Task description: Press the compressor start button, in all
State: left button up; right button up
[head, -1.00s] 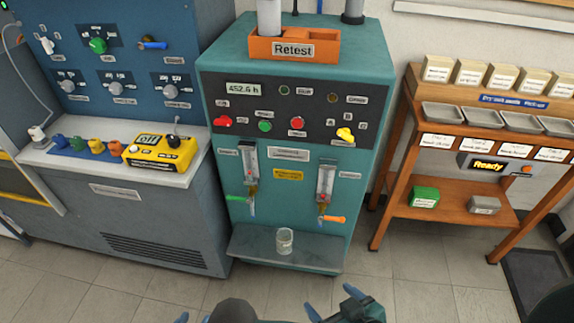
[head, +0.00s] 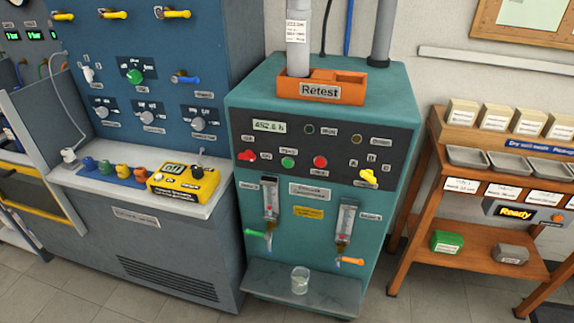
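The compressor is a teal cabinet (head: 300,250) in the middle of the head view. Its dark control panel carries a green round button (head: 288,162) on the left and a red round button (head: 320,161) to its right. The small labels by the buttons are too blurred to read for certain. A red switch (head: 246,155) is at the panel's left and a yellow selector (head: 368,176) at its right. A display (head: 268,126) reads about 452.6 h. Neither of my grippers is in view.
A glass beaker (head: 300,281) stands on the cabinet's lower shelf. An orange "Retest" tray (head: 333,92) sits on top. A blue bench (head: 165,240) with a yellow meter (head: 184,184) adjoins on the left. A wooden rack (head: 424,208) stands on the right.

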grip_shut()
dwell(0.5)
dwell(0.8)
